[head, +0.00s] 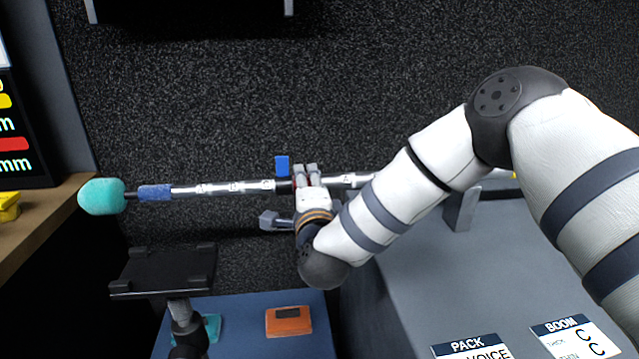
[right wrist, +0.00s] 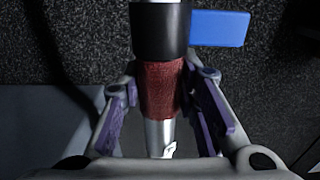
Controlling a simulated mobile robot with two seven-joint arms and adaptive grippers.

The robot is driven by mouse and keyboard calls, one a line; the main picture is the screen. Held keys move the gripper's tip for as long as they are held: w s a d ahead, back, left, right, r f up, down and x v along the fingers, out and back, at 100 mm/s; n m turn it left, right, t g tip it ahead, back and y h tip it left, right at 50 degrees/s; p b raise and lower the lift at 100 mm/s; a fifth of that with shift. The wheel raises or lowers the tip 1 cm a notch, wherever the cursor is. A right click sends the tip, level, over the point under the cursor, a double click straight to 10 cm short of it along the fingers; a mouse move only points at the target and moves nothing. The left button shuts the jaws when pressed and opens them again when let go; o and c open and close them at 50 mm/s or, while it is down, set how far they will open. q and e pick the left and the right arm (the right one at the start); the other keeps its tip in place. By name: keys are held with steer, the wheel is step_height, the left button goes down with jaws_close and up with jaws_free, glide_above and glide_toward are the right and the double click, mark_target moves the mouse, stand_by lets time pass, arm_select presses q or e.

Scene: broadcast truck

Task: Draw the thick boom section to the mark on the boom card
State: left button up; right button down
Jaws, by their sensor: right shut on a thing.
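The boom pole (head: 235,187) lies level across the head view, with a teal foam windscreen (head: 101,196) and a blue sleeve (head: 155,192) at its left end. Its silver part left of my gripper carries several small marked bands. My right gripper (head: 307,174) is around the pole, just right of a black collar with a blue tab (head: 282,165). In the right wrist view its fingers flank a red band (right wrist: 161,92) between the black collar (right wrist: 160,30) and bare silver tube. My left gripper is out of view.
A grey case top (head: 430,260) fills the lower right, with a pack card (head: 470,347) on it. A black holder (head: 165,270) on a post stands lower left. An orange box (head: 289,321) lies on a blue surface. A wooden shelf (head: 45,215) edges the left.

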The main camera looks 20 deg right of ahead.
steer(key=c, duration=1.2)
jaws_free()
steer(key=v, duration=1.2)
steer(key=shift+a, duration=0.1)
